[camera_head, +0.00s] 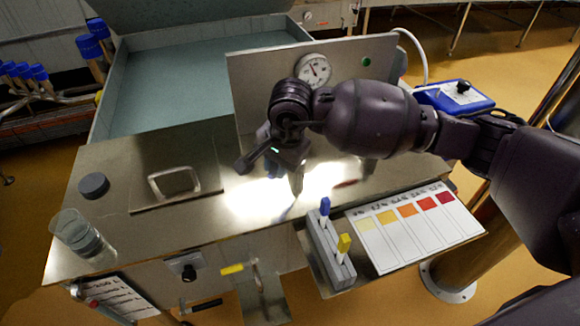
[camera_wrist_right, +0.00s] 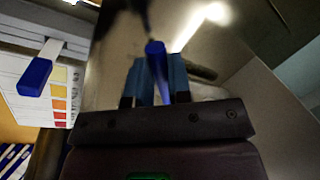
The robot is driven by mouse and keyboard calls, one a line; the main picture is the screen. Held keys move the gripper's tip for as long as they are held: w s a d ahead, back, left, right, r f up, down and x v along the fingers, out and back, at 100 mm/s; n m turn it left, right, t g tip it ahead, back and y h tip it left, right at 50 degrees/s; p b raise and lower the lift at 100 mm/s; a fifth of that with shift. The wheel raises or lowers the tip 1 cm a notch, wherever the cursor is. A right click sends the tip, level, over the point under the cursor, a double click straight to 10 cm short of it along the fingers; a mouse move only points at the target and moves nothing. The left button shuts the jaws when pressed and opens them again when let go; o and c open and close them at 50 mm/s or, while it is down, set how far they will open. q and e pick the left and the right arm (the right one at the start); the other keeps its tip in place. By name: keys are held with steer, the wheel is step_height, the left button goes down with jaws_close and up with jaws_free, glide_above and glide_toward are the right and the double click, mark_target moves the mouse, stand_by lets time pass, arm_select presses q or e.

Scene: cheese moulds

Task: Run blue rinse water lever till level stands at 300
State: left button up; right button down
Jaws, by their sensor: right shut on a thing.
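My right gripper (camera_head: 270,160) is over the steel worktop, in front of the upright panel with a dial. In the right wrist view its two fingers (camera_wrist_right: 156,82) are closed on a slim blue lever (camera_wrist_right: 155,58). In the head view my own gripper and wrist mostly hide that lever. A clear beaker (camera_head: 80,236) stands at the worktop's left front corner; its level and any marks are too small to read. A round dial (camera_head: 313,69) with a needle sits on the panel. My left gripper is not in view.
A grey rack (camera_head: 322,262) with a blue-topped and a yellow-topped piece stands at the front, beside a colour card (camera_head: 412,226). A dark round puck (camera_head: 94,185) and a handled lid (camera_head: 175,182) are at left. A blue device (camera_head: 455,96) is behind my right arm.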

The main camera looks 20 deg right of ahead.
steer(key=w+a+m+h+p, duration=0.1)
steer(key=w+a+m+p, duration=0.1)
steer(key=w+m, duration=0.3)
steer(key=shift+w+a+m+t, duration=0.15)
steer(key=shift+w+m+t, duration=0.2)
steer(key=shift+m, duration=1.25)
steer(key=shift+w+r, duration=0.1)
steer(key=c, duration=1.1)
jaws_free()
steer(key=shift+o, duration=0.2)
